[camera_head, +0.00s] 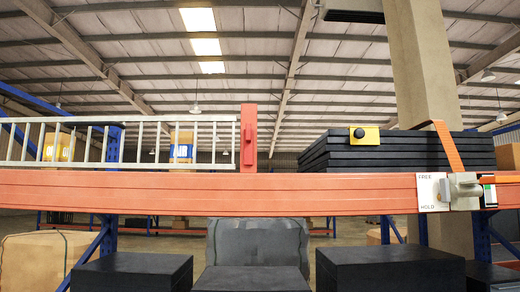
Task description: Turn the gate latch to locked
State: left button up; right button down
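A pale metal gate or railing (130,140) with upright bars runs along the top of the orange beam at left. Its right end meets a red post (248,112). A small red upright piece (248,146) on the post's face looks like the gate latch; its locked or unlocked marks cannot be read. At right on the beam, a grey fitting (465,188) sits beside a white plate (432,192) marked FREE at the top and HOLD at the bottom. Neither of my grippers is in view.
The orange beam (200,196) crosses the whole view. Black stacked slabs (400,152) stand behind it at right, near a yellow plate with a black knob (359,133). An orange strap (447,146) runs over the slabs. Black boxes (390,268) stand below the beam.

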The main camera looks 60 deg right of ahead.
aim_at(248, 132)
jog(key=z, duration=1.9)
